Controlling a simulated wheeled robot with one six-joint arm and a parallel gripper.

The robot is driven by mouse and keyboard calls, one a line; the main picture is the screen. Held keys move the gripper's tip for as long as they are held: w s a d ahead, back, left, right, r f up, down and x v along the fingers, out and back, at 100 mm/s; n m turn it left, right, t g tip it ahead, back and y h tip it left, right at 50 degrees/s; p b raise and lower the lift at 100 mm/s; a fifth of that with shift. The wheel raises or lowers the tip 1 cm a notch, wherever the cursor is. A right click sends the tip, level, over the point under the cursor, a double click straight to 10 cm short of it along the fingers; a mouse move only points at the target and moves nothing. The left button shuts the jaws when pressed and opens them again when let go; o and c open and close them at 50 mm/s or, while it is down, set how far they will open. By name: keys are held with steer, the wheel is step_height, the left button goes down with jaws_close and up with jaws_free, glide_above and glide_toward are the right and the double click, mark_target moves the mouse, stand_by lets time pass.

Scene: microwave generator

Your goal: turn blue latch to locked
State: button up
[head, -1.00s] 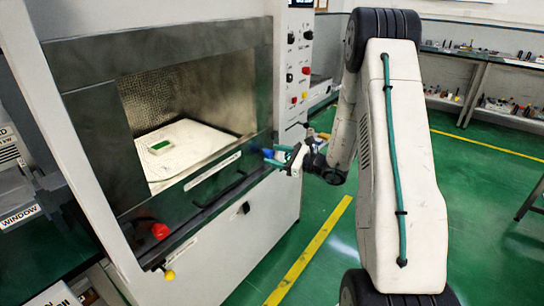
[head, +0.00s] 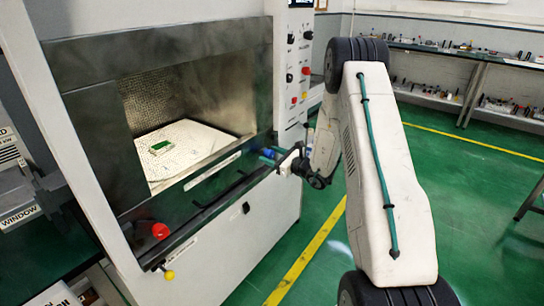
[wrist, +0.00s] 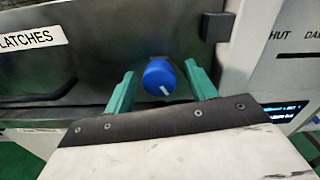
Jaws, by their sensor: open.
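The blue latch (wrist: 158,77) is a round knob on the dark front frame of the machine. A short white mark on its face points down and to the right in the wrist view. The latch also shows small in the head view (head: 267,154), at the right end of the frame below the opening. My gripper (wrist: 160,71) is open, with one green finger on each side of the latch. Gaps show between the fingers and the knob, so it is around the latch but not shut on it. In the head view my gripper (head: 282,159) is at the machine's front right corner.
A red knob (head: 160,231) sits at the left end of the same frame, with a yellow knob (head: 169,275) below. A "LATCHES" label (wrist: 33,38) is left of the latch. A dark block (wrist: 215,27) sticks out at upper right. Green floor is free to the right.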

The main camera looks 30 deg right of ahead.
steer(key=c, duration=1)
steer(key=n, duration=0.4)
steer(key=shift+n, duration=0.3)
steer(key=n, duration=0.4)
steer(key=shift+n, duration=0.3)
steer(key=n, duration=0.4)
steer(key=shift+n, duration=2.4)
steer(key=o, duration=1)
